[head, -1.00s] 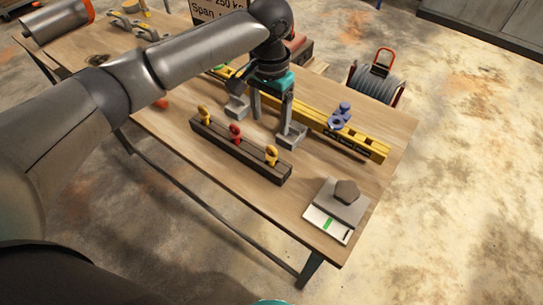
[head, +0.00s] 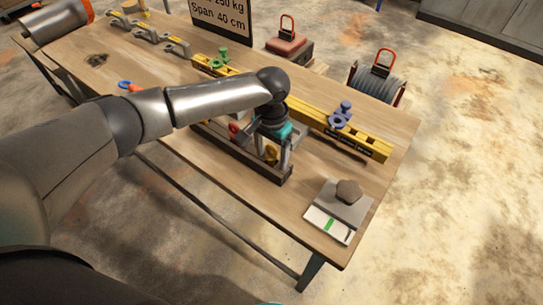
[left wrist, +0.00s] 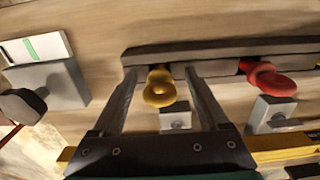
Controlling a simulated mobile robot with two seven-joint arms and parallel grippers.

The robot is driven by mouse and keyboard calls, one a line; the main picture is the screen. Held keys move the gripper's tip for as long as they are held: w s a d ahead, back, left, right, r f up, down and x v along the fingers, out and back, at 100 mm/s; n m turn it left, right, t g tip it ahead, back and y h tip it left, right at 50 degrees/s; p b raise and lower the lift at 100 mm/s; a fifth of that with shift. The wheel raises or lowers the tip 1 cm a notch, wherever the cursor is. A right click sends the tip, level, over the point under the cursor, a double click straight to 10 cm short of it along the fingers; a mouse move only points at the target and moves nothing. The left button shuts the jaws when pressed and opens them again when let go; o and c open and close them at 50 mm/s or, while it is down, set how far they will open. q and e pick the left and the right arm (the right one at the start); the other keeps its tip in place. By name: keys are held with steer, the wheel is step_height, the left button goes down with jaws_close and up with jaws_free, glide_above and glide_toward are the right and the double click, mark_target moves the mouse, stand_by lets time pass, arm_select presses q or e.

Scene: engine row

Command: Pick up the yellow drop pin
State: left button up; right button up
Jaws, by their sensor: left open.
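A yellow drop pin (head: 271,153) with a ring-like head stands at the near right end of a dark rack (head: 283,175). In the left wrist view this yellow pin (left wrist: 159,88) sits between the two fingers of my left gripper (left wrist: 160,76), with a gap on each side. The gripper (head: 273,147) is open and low over the rack in the head view. A red pin (head: 234,128) stands beside it in the rack, outside the fingers; it also shows in the left wrist view (left wrist: 267,80). My arm hides the rack's far left end. My right gripper is not in view.
Grey blocks (left wrist: 175,116) stand close behind the rack. Bare wood lies between rack and scale.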

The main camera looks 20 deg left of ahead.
arm_select(q)
jaws_close()
stand_by(0.6)
